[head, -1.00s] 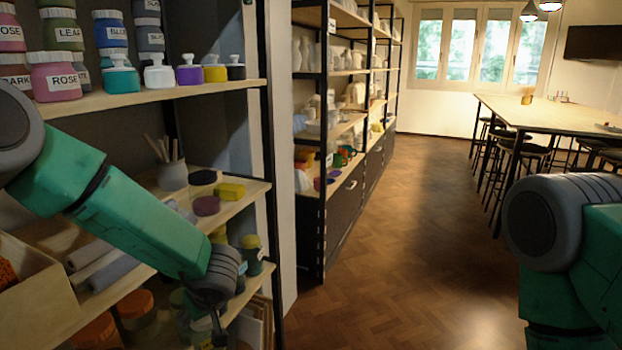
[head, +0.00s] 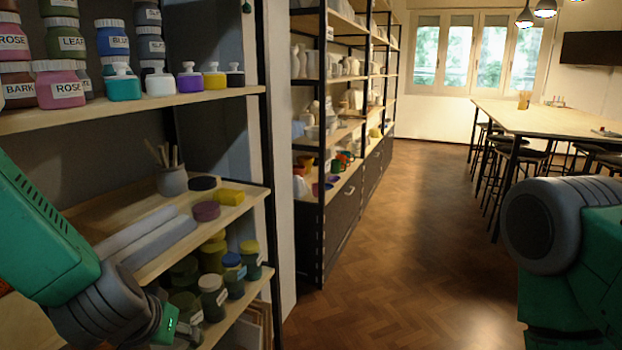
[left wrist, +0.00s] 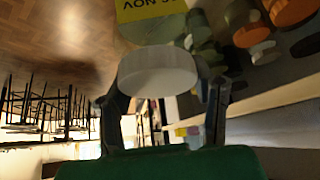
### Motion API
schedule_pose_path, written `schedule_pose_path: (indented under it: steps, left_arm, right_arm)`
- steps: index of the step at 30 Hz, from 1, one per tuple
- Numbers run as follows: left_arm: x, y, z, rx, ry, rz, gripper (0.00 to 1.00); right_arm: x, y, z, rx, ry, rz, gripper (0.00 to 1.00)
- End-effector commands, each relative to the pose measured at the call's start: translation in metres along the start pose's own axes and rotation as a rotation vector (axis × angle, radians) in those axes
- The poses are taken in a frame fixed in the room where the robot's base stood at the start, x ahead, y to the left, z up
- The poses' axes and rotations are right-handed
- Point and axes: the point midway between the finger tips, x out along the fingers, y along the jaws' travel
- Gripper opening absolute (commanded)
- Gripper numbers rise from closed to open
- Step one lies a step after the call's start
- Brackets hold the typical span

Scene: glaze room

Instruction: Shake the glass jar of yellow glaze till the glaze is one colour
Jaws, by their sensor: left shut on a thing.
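In the left wrist view my left gripper (left wrist: 163,95) is shut on a glass jar (left wrist: 152,32), with a finger on each side of its round white lid (left wrist: 157,73). The jar has a yellow label with dark upside-down lettering, cut off by the top edge. In the head view my left wrist is at the lower left, in front of the lower shelves, and the jar cannot be made out there. My right gripper is out of view.
The lower shelf holds several lidded jars, among them a blue-lidded one (head: 232,275). A yellow sponge (head: 229,197) and a pot of tools (head: 172,180) stand above. The upper shelf (head: 150,104) holds labelled glaze jars. The parquet floor (head: 400,230) at centre is clear.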

Motion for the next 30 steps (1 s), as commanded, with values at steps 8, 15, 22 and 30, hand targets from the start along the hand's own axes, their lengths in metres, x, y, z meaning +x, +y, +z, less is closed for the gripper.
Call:
schedule_pose_path:
  steps: [8, 15, 22, 30]
  left_arm:
    - [-0.024, -0.001, -0.016, 0.002, 0.011, -0.006, 0.00]
    - [0.024, 0.000, 0.013, -0.004, -0.004, 0.000, 0.00]
    - [-0.016, -0.001, -0.007, -0.004, -0.007, 0.000, 0.00]
    - [-0.010, -0.001, -0.012, 0.003, 0.015, -0.007, 0.00]
  right_arm:
    - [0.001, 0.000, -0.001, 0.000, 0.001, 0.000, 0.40]
    - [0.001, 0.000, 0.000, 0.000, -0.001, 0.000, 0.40]
    - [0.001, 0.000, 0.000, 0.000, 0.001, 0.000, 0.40]
    - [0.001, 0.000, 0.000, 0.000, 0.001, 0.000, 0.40]
